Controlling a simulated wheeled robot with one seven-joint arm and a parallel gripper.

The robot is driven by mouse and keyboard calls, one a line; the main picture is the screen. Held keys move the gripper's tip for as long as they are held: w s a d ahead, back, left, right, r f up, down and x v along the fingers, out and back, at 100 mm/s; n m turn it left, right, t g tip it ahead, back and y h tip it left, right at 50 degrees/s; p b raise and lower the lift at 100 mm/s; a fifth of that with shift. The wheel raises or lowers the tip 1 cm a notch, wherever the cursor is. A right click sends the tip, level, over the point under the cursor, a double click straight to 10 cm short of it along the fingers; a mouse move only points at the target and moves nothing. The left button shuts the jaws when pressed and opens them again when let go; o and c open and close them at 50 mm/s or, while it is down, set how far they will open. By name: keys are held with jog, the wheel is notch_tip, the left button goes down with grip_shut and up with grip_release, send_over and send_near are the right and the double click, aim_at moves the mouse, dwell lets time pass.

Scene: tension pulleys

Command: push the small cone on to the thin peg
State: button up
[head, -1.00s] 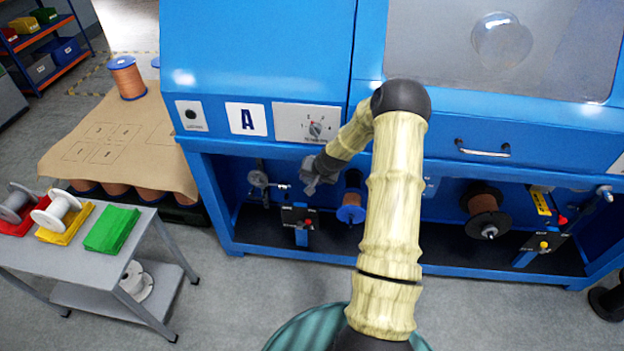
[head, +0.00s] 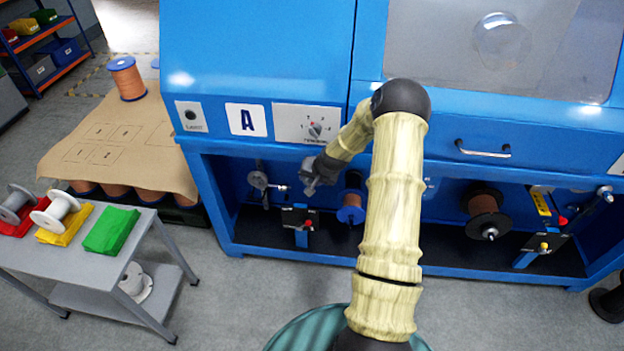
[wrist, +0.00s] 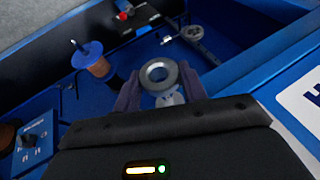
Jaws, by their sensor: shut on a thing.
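The small cone (wrist: 160,75) is grey, round and open in the middle, and sits between the fingers of my gripper (wrist: 158,92) in the wrist view. My gripper is shut on it. In the head view my gripper (head: 311,182) is in front of the left bay of the blue machine, and the cone is hard to make out there. A thin peg (wrist: 74,43) sticks out of a copper spool with a blue flange (wrist: 88,54). The cone is apart from this peg. The spool (head: 351,207) also shows right of my gripper in the head view.
A grey disc with a short rod (head: 258,180) and a black block with a red knob (head: 299,217) are near my gripper. The machine's upper front (head: 260,85) overhangs the bay. A second spool (head: 484,203) hangs at right. A grey cart (head: 90,255) stands at left.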

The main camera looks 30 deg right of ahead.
jog(key=shift+w+d, duration=0.15)
jog(key=shift+w, duration=0.05)
jog(key=shift+w+d, duration=0.6)
jog(key=shift+w, duration=0.25)
jog(key=shift+w+d+b, duration=0.5)
jog(key=shift+w, duration=0.25)
dwell(0.9)
jog(key=shift+w+d, duration=0.15)
jog(key=shift+w, duration=0.05)
jog(key=shift+w+d, duration=0.25)
jog(key=shift+w, duration=0.15)
jog(key=shift+w+d+r, duration=0.1)
jog(key=shift+w, duration=0.05)
dwell(0.7)
jog(key=o, duration=1.3)
